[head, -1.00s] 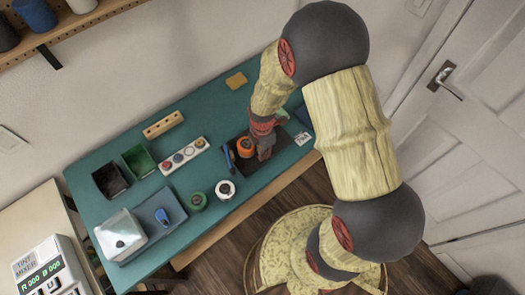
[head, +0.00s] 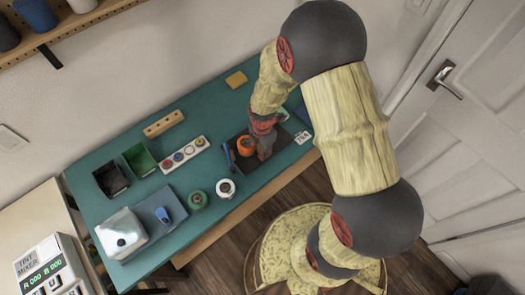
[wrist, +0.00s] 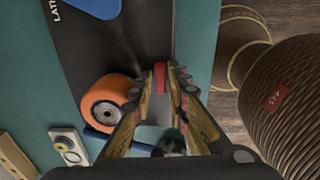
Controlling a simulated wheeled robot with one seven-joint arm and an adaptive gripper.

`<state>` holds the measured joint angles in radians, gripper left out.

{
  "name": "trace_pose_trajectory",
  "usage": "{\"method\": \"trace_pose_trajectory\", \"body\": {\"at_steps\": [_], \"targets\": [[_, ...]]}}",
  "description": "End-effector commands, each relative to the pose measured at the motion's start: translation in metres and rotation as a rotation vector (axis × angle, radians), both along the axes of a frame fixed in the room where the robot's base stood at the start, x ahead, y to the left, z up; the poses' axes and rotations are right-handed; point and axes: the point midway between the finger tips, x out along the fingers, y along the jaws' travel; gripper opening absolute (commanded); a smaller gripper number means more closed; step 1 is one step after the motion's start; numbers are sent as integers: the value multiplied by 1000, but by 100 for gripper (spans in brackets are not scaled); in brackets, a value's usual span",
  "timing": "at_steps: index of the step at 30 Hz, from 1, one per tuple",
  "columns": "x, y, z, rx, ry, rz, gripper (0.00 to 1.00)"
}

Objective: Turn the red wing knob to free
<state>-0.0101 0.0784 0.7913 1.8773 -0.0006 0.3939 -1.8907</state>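The red wing knob (wrist: 160,76) shows as a narrow upright red piece between my fingertips in the wrist view. My gripper (wrist: 162,82) is closed in on it from both sides, with the fingertips appearing to touch it. A grey block-like part lies below the knob between the fingers. In the head view my gripper (head: 264,150) points down over the dark mat (head: 282,152), and hides the knob. Which way the knob's wings point is hard to tell.
An orange wheel (wrist: 108,105) sits close beside my left finger.

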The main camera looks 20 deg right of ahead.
Motion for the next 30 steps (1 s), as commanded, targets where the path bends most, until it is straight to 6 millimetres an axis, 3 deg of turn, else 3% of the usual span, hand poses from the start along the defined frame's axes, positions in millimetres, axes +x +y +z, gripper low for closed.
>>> {"method": "trace_pose_trajectory", "body": {"at_steps": [5, 17, 30], "targets": [[0, 0, 0, 0, 0, -1, 29], [1, 0, 7, 1, -2, -1, 29], [1, 0, 89, 0, -3, -1, 29]]}}
